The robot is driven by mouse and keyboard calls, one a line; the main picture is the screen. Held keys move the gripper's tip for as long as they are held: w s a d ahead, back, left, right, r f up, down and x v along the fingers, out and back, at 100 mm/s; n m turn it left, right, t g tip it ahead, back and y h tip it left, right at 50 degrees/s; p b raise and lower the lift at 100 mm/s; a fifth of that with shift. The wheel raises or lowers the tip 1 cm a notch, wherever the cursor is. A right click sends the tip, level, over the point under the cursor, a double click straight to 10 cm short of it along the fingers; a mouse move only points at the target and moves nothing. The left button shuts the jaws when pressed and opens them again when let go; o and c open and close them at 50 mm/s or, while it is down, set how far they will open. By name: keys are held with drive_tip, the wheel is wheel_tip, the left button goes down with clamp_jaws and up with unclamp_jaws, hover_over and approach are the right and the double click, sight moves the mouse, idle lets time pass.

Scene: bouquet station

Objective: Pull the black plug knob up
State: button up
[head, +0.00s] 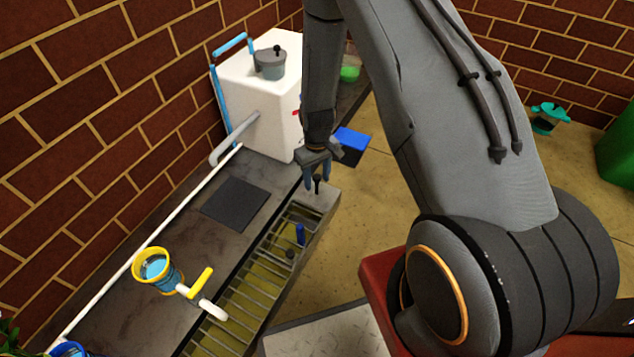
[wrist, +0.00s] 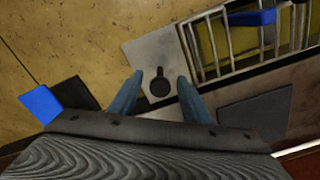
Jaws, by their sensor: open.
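The black plug knob (head: 317,186) stands on a grey plate at the far end of the slatted trough. In the wrist view the knob (wrist: 160,87) shows from above, round with a short stem, on the light grey plate (wrist: 148,52). My gripper (head: 317,178) is open with its blue fingers pointing down over the knob. In the wrist view the two fingertips (wrist: 159,79) lie on either side of the knob, with a gap on each side. I cannot tell how far the tips are above the plate or whether they touch the knob.
The slatted trough (head: 240,314) holds a small blue object (head: 300,234). A dark square pad (head: 235,204) lies on the bench. A white machine (head: 240,95) stands behind, with a grey lidded pot (head: 270,63). A yellow-rimmed cup (head: 153,267) is nearer. Open floor lies right of the trough.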

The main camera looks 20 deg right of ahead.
sight(317, 176)
wheel_tip(317, 176, up, 9)
drive_tip(key=p, duration=0.7)
drive_tip(key=shift+r, duration=0.1)
